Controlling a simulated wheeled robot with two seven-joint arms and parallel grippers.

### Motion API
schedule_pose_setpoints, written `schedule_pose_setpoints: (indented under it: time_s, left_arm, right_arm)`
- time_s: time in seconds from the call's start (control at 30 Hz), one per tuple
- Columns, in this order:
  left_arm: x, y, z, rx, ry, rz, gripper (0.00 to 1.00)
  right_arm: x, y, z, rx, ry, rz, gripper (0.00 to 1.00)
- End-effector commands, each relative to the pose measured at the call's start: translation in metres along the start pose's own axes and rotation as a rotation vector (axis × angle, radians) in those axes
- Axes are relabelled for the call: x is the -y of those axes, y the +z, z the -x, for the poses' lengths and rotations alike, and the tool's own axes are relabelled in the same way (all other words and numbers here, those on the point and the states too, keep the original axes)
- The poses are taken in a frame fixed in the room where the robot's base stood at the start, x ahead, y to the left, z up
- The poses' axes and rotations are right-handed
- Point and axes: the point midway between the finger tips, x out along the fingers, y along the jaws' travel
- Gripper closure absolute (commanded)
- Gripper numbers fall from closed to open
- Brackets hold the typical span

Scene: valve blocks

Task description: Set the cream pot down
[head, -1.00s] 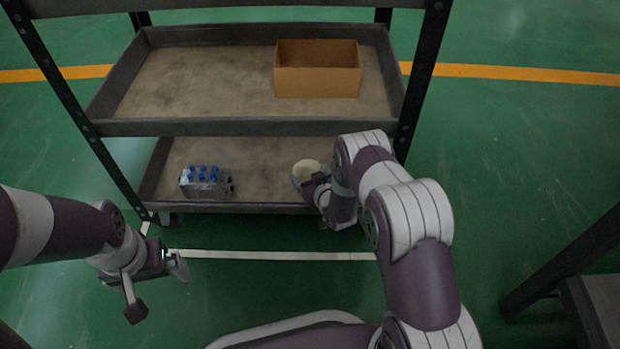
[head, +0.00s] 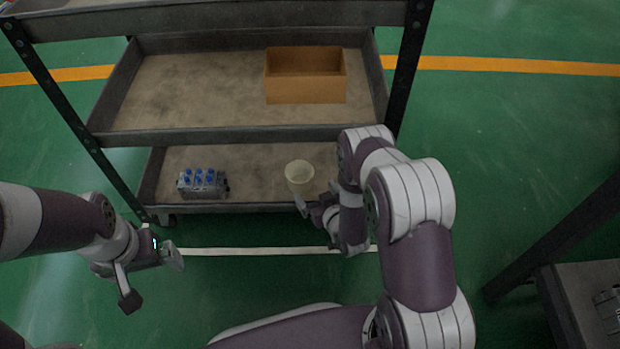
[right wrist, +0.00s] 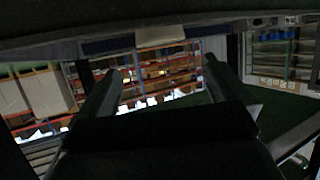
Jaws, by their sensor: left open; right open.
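The cream pot (head: 299,174) stands upright on the lower shelf of the cart, near its front edge and right of the middle. My right gripper (head: 318,203) is open and empty just in front of the pot and slightly to its right. In the right wrist view its two fingers (right wrist: 160,85) are spread with nothing between them; I cannot make out the pot there. My left gripper (head: 152,279) is open and empty over the floor, in front of the cart's left side.
A grey valve block with blue caps (head: 202,182) sits on the lower shelf (head: 245,160) to the left. The middle shelf above holds an open cardboard box (head: 305,88). Cart posts flank the shelves. A dark table (head: 570,290) stands at the right.

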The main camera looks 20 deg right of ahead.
Motion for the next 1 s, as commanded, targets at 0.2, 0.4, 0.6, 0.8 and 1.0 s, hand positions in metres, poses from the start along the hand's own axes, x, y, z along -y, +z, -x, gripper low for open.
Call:
schedule_pose_setpoints:
  time_s: [0.2, 0.4, 0.6, 0.8, 1.0]
  left_arm:
    - [0.000, 0.000, 0.003, 0.001, 0.000, 0.000, 0.00]
    - [0.000, 0.000, 0.002, 0.001, 0.000, 0.000, 0.00]
    - [0.000, 0.000, 0.002, 0.000, 0.000, 0.000, 0.00]
    - [0.000, 0.000, 0.002, 0.000, 0.000, 0.000, 0.00]
    - [0.000, -0.002, 0.016, 0.001, 0.000, 0.000, 0.00]
  right_arm:
    - [-0.006, -0.068, 0.005, 0.254, 0.023, 0.022, 0.00]
    - [0.012, -0.141, 0.143, 0.755, 0.061, -0.024, 0.00]
    - [0.033, -0.144, 0.260, 1.027, 0.057, -0.073, 0.00]
    - [0.035, -0.142, 0.272, 1.060, 0.056, -0.079, 0.00]
    - [0.035, -0.155, 0.277, 1.059, 0.056, -0.079, 0.00]
